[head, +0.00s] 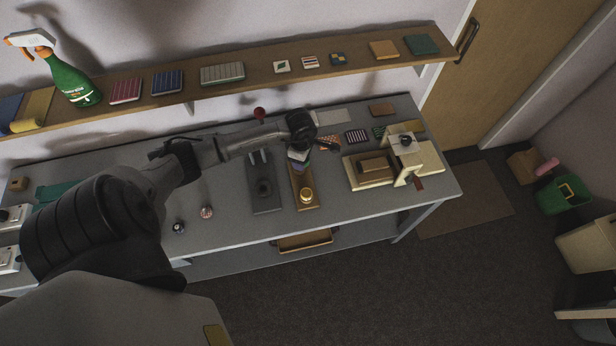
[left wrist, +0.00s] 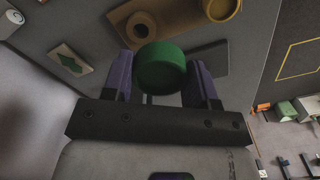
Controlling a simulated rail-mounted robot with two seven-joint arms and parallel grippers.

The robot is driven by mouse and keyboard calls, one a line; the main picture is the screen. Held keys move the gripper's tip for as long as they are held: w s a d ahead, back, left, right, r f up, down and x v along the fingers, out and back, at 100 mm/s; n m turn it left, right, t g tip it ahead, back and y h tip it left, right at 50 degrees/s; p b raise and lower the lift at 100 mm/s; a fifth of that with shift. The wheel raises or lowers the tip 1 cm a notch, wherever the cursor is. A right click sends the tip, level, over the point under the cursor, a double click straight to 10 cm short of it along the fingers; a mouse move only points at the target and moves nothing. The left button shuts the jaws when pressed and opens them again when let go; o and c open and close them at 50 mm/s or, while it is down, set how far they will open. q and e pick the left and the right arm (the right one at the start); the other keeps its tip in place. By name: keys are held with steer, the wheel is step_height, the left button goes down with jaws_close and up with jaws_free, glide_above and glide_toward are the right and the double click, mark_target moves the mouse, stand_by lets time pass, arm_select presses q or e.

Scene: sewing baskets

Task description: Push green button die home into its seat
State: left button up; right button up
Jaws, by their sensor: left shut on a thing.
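My left gripper (head: 298,157) reaches down over the back end of the narrow wooden board (head: 304,181) on the table. In the left wrist view its two purple fingers (left wrist: 160,82) are shut on the green button die (left wrist: 162,66), a round, thick green disc. In the head view the die is hidden by the gripper. My right gripper is not in view.
A wooden box assembly (head: 368,170) stands to the right. The table's front between board and box is clear.

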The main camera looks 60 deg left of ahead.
arm_select(q)
steer(key=n, duration=0.1)
steer(key=a+n, duration=0.1)
steer(key=n, duration=0.1)
steer(key=a+n, duration=0.1)
steer(key=n, duration=0.1)
steer(key=shift+w+a+f, duration=0.1)
steer(key=shift+a+f, duration=0.1)
steer(key=shift+f, duration=0.1)
steer(key=f+n+b, duration=0.1)
steer(key=f+n, duration=0.1)
steer(key=n, duration=0.1)
steer(key=f+n+b, duration=0.2)
steer(key=n, duration=0.2)
steer(key=a+f+n+b, duration=0.1)
steer(key=f+n, duration=0.1)
steer(key=n, duration=0.1)
steer(key=shift+w+n+b, duration=0.25)
steer(key=shift+n+b, duration=0.15)
steer(key=shift+f, duration=0.25)
steer(key=shift+a, duration=0.1)
stand_by(0.5)
steer(key=shift+f+b, duration=0.25)
steer(key=shift+b, duration=0.1)
